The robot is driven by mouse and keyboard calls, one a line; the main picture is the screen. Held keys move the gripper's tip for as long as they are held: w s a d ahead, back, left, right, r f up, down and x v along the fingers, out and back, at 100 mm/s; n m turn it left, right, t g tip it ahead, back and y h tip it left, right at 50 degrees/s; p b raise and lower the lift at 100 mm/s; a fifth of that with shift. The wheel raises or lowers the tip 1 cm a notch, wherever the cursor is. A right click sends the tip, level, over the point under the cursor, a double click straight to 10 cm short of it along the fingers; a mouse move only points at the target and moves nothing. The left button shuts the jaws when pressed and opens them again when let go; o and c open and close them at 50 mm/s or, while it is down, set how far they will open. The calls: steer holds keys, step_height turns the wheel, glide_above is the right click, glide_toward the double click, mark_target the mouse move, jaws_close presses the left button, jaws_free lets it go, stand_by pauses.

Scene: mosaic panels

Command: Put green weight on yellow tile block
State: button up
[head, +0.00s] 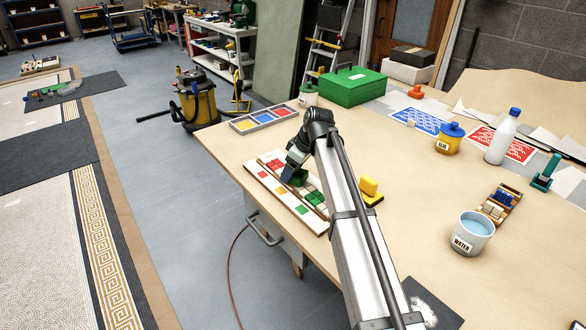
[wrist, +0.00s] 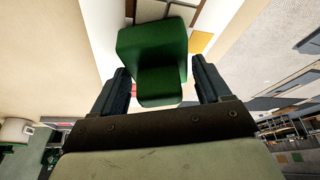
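A dark green weight (wrist: 152,48) with a square knob sits between the two fingers of my gripper (wrist: 160,72) in the wrist view. The fingers flank it closely, but I cannot tell whether they press on it. In the head view, my gripper (head: 293,173) is low over the middle of a panel (head: 316,226), with the dark green weight (head: 297,178) at its tip. Red blocks (head: 274,163) and green blocks (head: 314,196) lie either side. The yellow tile block is not clear there; a yellow patch (wrist: 201,42) shows beside the weight in the wrist view.
The panel's front strip has red, yellow (head: 281,190) and green squares. A yellow weight (head: 370,187) stands right of my arm. A tray of coloured tiles (head: 265,119) and a green box (head: 352,86) are behind. A water bucket (head: 472,234) stands right.

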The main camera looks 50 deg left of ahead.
steer(key=shift+o, duration=1)
steer(key=shift+r, duration=0.1)
steer(key=v, duration=1.2)
